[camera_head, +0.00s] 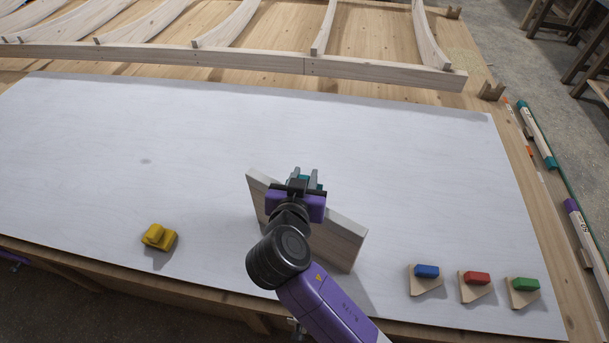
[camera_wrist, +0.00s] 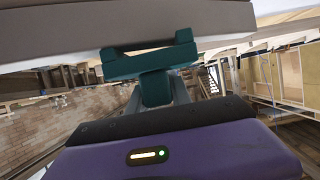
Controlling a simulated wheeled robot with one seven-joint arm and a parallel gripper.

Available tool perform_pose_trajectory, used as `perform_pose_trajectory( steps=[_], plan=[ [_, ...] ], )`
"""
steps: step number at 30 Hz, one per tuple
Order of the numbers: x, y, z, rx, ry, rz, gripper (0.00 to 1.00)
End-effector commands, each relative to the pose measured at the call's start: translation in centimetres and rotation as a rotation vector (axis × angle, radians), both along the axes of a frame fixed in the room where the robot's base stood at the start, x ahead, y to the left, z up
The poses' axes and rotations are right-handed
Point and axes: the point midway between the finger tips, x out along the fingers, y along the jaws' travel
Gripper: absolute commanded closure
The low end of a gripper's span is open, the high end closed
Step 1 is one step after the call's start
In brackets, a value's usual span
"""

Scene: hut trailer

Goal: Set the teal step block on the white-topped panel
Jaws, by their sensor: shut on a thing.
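The teal step block (camera_wrist: 152,66) is between my gripper's grey fingers, close in front of the wrist camera. In the head view only small teal parts show around the fingers, and the rest is hidden. My gripper (camera_head: 305,178) is shut on the block, at the middle of the panel's upper edge. The white-topped panel (camera_head: 338,246) stands on edge, slanting across the white board, with a pale top edge and wood face. The panel also fills the top left of the wrist view (camera_wrist: 45,45), right beside the block. I cannot tell whether block and panel touch.
A yellow step block (camera_head: 158,237) lies on the white board (camera_head: 100,150), left of the panel. Blue (camera_head: 427,271), red (camera_head: 477,278) and green (camera_head: 525,284) blocks on wooden pieces sit at right. A wooden frame (camera_head: 290,62) lies behind. The board's left is mostly clear.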

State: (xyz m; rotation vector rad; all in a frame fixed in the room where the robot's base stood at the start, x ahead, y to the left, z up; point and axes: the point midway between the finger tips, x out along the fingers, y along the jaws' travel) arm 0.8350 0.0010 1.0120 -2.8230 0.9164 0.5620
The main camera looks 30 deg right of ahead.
Motion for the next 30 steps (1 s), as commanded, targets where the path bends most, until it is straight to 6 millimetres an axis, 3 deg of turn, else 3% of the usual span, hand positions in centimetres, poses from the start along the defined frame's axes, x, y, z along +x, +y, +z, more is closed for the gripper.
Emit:
perform_pose_trajectory(
  steps=[1, 3, 4, 16, 30],
  plan=[
    [0.0, 0.0, -0.1, 0.000, 0.000, 0.000, 0.69],
    [0.0, 0.0, 0.0, 0.000, 0.000, 0.000, 0.55],
    [0.0, 0.0, 0.0, 0.000, 0.000, 0.000, 0.53],
    [0.0, 0.0, 0.5, 0.000, 0.000, 0.000, 0.53],
    [-6.5, 4.9, 3.5, 0.001, -0.002, 0.003, 0.53]
  ],
)
